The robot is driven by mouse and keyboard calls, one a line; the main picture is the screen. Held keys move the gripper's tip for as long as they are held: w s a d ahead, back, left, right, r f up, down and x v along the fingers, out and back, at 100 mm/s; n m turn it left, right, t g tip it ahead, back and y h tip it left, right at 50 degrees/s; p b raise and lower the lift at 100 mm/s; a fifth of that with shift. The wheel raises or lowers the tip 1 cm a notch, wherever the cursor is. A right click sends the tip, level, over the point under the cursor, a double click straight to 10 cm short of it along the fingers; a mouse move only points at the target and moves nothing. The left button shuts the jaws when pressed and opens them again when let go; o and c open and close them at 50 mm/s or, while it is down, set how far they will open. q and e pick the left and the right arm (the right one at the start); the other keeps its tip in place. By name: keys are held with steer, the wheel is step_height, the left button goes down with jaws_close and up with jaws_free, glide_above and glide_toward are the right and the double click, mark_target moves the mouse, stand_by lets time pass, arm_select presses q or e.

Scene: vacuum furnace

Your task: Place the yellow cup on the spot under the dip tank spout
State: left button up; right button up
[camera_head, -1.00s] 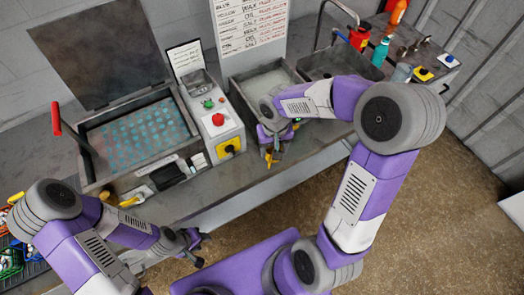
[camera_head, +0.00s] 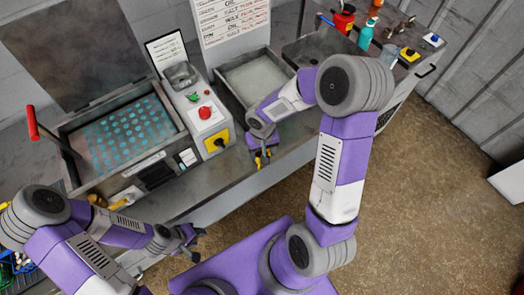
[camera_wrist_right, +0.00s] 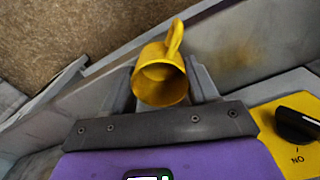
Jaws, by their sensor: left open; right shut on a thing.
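The yellow cup (camera_wrist_right: 160,82) is between the fingers of my right gripper (camera_wrist_right: 168,88) in the right wrist view, with its handle toward the top of the picture. In the head view my right gripper (camera_head: 262,158) is shut on the cup, at the bench's front edge, in front of a tank of pale liquid (camera_head: 258,78). Only small yellow bits of the cup show there. I cannot make out a spout or the spot under it. My left gripper (camera_head: 190,240) is open and empty, in front of the bench at lower left.
A lidded basin (camera_head: 72,132) with a perforated plate stands at left. A control box (camera_head: 205,125) with a red button and yellow switch is beside my right gripper; the switch (camera_wrist_right: 292,132) is close in the wrist view. A sink (camera_head: 325,50) and bottles (camera_head: 366,36) are at right.

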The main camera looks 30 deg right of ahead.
steer(key=o, duration=0.7)
steer(key=shift+f, duration=0.15)
steer(key=o, duration=0.4)
steer(key=shift+o, duration=0.2)
steer(key=shift+r, duration=0.2)
steer(key=shift+r, duration=0.3)
step_height(320, 180, up, 12)
steer(key=p, duration=0.2)
steer(key=shift+f, duration=0.25)
